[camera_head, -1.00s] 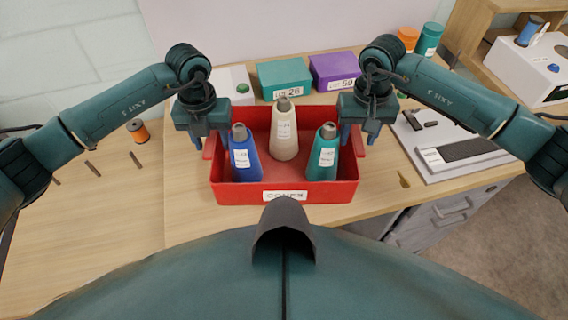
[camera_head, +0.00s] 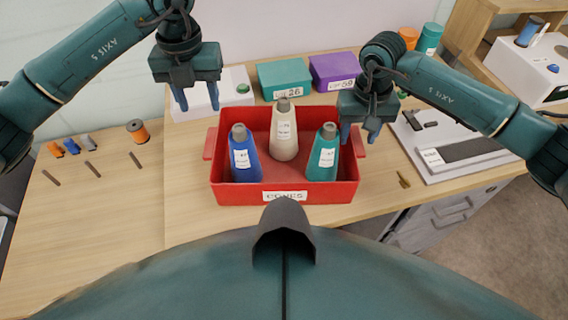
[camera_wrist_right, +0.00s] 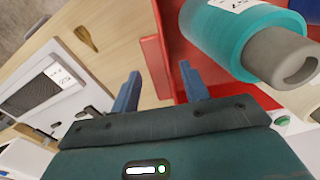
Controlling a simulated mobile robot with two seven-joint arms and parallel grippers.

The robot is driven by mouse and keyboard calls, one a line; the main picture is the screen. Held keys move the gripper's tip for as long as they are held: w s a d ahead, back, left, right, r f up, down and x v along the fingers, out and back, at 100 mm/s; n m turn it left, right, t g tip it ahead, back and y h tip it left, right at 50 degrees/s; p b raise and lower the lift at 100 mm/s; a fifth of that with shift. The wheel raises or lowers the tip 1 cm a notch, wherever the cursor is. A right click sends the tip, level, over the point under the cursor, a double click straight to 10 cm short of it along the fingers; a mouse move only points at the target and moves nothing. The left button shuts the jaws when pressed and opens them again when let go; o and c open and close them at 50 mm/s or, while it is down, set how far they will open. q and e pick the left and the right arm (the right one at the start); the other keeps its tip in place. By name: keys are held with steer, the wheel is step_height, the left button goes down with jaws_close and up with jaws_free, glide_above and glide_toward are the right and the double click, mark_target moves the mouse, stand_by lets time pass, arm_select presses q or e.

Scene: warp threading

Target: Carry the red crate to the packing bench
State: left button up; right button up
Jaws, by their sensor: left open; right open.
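The red crate (camera_head: 228,193) stands upright on the wooden table in the head view, with a handle on each side and a "CONES" label in front. It holds a blue cone (camera_head: 243,160), a cream cone (camera_head: 284,135) and a teal cone (camera_head: 323,158). My left gripper (camera_head: 196,103) is open and empty, raised above and behind the crate's left handle, apart from it. My right gripper (camera_head: 358,136) is open at the crate's right handle. In the right wrist view its fingers (camera_wrist_right: 160,92) are spread beside the red wall; whether they touch cannot be told. The packing bench cannot be identified for certain.
A teal box (camera_head: 284,76) and a purple box (camera_head: 333,70) stand behind the crate. A white device (camera_head: 237,84) is behind left, and a grey-white panel (camera_head: 455,148) lies to the right. Small spools (camera_head: 138,131) and dark pegs are at left. The table front-left is clear.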

step_height(320, 180, up, 12)
steer(key=shift+f, duration=0.25)
stand_by(0.6)
